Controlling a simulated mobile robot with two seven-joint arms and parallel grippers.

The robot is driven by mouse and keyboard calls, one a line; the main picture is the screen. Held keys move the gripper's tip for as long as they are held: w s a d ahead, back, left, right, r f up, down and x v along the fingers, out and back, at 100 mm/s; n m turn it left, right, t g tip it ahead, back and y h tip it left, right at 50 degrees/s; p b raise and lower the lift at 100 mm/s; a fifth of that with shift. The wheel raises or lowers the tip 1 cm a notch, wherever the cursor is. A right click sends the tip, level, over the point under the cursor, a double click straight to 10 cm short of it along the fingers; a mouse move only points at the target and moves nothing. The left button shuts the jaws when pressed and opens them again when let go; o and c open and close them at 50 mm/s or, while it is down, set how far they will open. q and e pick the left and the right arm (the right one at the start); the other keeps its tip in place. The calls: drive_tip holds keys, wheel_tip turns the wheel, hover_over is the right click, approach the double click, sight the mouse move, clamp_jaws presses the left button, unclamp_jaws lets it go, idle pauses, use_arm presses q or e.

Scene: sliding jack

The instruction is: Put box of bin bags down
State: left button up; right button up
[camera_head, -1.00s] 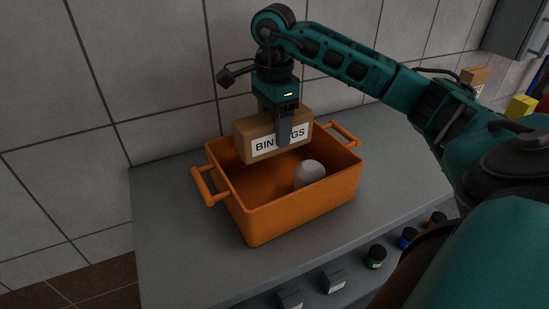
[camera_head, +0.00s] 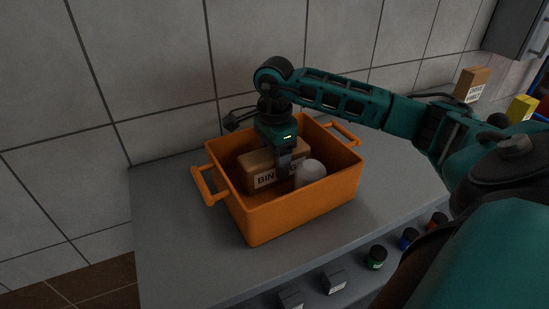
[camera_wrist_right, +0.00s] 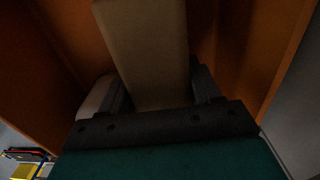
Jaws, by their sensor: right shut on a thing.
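The box of bin bags (camera_head: 263,180) is a brown carton with a white label reading "BIN". It is low inside the orange crate (camera_head: 300,218), towards its back left. I cannot tell whether it touches the crate floor. My right gripper (camera_head: 284,170) reaches down into the crate and is shut on the box. In the right wrist view the box (camera_wrist_right: 145,50) lies between the two fingers (camera_wrist_right: 160,90), with orange crate walls around it. My left gripper is not in view.
A pale rounded object (camera_head: 310,172) stands in the crate, close to the gripper's right. The crate stands on a grey counter (camera_head: 180,235). Small jars (camera_head: 376,257) and small boxes (camera_head: 334,281) line the front. A carton (camera_head: 472,86) and a yellow box (camera_head: 521,107) are at the back right.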

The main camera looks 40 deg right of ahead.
drive_tip(key=o, duration=1.3)
drive_tip(key=shift+f, duration=0.1)
drive_tip(key=shift+c, duration=0.2)
wheel_tip(320, 180, up, 12)
drive_tip(key=shift+r+p, duration=0.2)
drive_tip(key=shift+p, duration=0.2)
drive_tip(key=shift+f, duration=0.1)
